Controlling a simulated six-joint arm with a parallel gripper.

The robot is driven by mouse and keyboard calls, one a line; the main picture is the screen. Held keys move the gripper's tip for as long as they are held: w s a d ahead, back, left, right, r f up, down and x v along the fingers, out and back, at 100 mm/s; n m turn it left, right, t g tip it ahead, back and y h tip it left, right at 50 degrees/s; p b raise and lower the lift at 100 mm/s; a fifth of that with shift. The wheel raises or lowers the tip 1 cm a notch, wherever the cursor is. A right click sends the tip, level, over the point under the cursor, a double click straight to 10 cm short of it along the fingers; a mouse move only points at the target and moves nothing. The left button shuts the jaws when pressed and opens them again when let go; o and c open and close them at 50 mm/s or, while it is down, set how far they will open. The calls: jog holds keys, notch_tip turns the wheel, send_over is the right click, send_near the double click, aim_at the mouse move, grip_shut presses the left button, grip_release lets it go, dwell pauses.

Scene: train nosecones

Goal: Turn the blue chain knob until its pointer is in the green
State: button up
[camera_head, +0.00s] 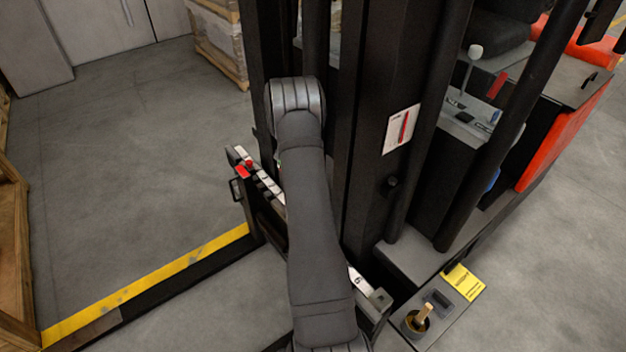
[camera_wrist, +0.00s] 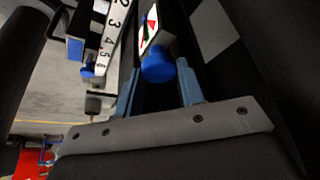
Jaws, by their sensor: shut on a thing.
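The blue chain knob (camera_wrist: 158,66) shows in the wrist view between the two blue-grey fingers of my gripper (camera_wrist: 157,76). My gripper is shut on it. Just above the knob is a small white dial plate (camera_wrist: 149,26) with green and red areas. The pointer is too small to tell apart for certain, so I cannot tell which area it is in. In the head view my arm hides the knob, the dial and my gripper.
Left of the knob are a white numbered scale (camera_wrist: 113,30) and a second blue knob (camera_wrist: 88,71). The black mast (camera_head: 365,130) stands close to my arm. A red clip (camera_head: 243,171) sits on the carriage bar. Open floor (camera_head: 130,150) lies to the left.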

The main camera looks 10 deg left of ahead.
jog(key=o, duration=1)
jog(key=v, duration=1.7)
jog(key=shift+r, duration=0.2)
jog(key=x, duration=1.7)
jog(key=shift+f, duration=0.25)
jog(key=shift+r, duration=0.15)
